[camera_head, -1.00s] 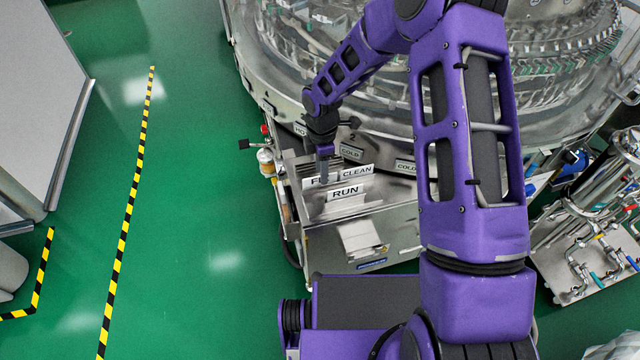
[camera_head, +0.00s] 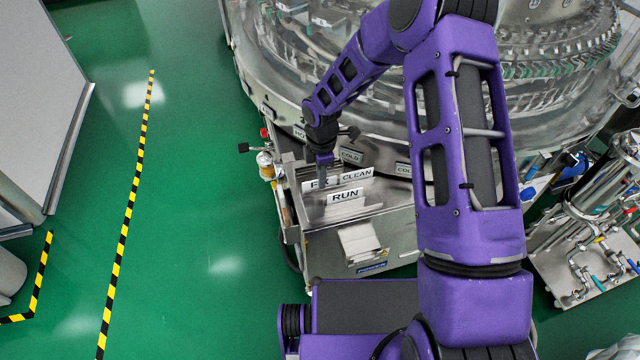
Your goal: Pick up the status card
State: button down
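Three white status cards stand upright in a metal holder (camera_head: 375,205) on the front of the washer. The RUN card (camera_head: 345,195) is in front, the CLEAN card (camera_head: 357,174) is behind it at the right, and a third card (camera_head: 311,186) is behind at the left. My gripper (camera_head: 323,178) points down at the third card and covers part of its lettering, which starts with F. Its fingers are small and partly hidden here, so I cannot tell whether they are open, shut or touching the card.
Pipes and valves on a plate (camera_head: 575,285) stand at the right. The green floor (camera_head: 205,230) at the left is clear.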

jog(key=shift+r, duration=0.1)
notch_tip(320, 180, up, 17)
jog(key=p, duration=0.7)
jog(key=shift+p, duration=0.4)
dwell(0.3)
